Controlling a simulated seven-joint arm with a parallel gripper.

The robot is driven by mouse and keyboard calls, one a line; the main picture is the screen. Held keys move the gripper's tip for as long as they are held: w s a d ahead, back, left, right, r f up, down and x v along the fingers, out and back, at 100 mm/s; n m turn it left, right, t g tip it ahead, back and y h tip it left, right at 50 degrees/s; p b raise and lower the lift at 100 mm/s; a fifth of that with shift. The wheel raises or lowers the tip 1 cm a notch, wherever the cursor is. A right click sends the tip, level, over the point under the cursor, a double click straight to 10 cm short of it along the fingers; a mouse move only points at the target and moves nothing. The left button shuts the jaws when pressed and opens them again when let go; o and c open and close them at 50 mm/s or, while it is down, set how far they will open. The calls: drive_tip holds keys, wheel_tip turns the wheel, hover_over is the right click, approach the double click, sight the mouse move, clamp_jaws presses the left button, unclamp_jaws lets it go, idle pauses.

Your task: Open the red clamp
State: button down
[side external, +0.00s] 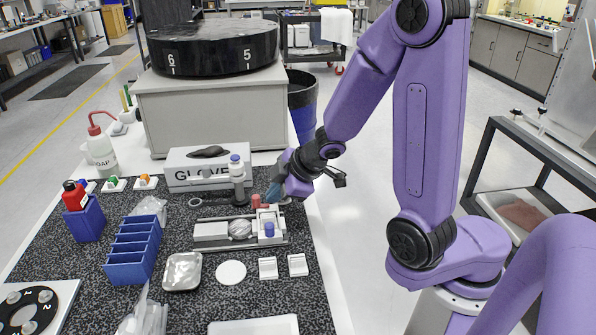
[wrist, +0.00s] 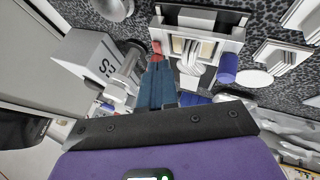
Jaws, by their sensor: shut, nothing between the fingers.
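The mirror fixture (side external: 212,233) is a light grey block assembly with a round part in it, lying on the speckled bench top. The red clamp (side external: 257,201) is a small red piece at its back edge; in the wrist view the red clamp (wrist: 157,48) shows just past my fingertips. A blue knob (side external: 269,229) sits at the fixture's front, and it also shows in the wrist view (wrist: 227,68). My gripper (side external: 271,196) is shut and empty, its blue fingers pointing down right beside the red clamp. In the wrist view my gripper (wrist: 158,64) appears very close to it; I cannot tell if they touch.
A glove box (side external: 215,177) and a bottle with a blue cap (side external: 237,175) stand behind the fixture. A blue rack (side external: 133,250), a metal dish (side external: 182,272) and a white disc (side external: 231,273) lie left and in front. The bench's right edge is close to the fixture.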

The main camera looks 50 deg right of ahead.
drive_tip(key=v, duration=0.9)
drive_tip(key=shift+s+r, duration=0.25)
drive_tip(key=shift+r, duration=0.05)
idle(0.5)
drive_tip(key=shift+w, duration=0.1)
drive_tip(key=w+a+r+t, duration=0.2)
drive_tip(key=w+r+t, duration=0.15)
drive_tip(key=w, duration=0.65)
drive_tip(key=s+f+g, duration=0.2)
drive_tip(key=s+g, duration=0.1)
drive_tip(key=s, duration=0.6)
drive_tip(key=s+d+f+n+g, duration=0.1)
drive_tip(key=s+g, duration=0.3)
drive_tip(key=s, duration=0.5)
drive_tip(key=s+d+f+n+g, duration=0.1)
drive_tip(key=s+f+g, duration=0.2)
drive_tip(key=s, duration=0.6)
drive_tip(key=shift+s+g+h, duration=0.3)
drive_tip(key=shift+g, duration=0.05)
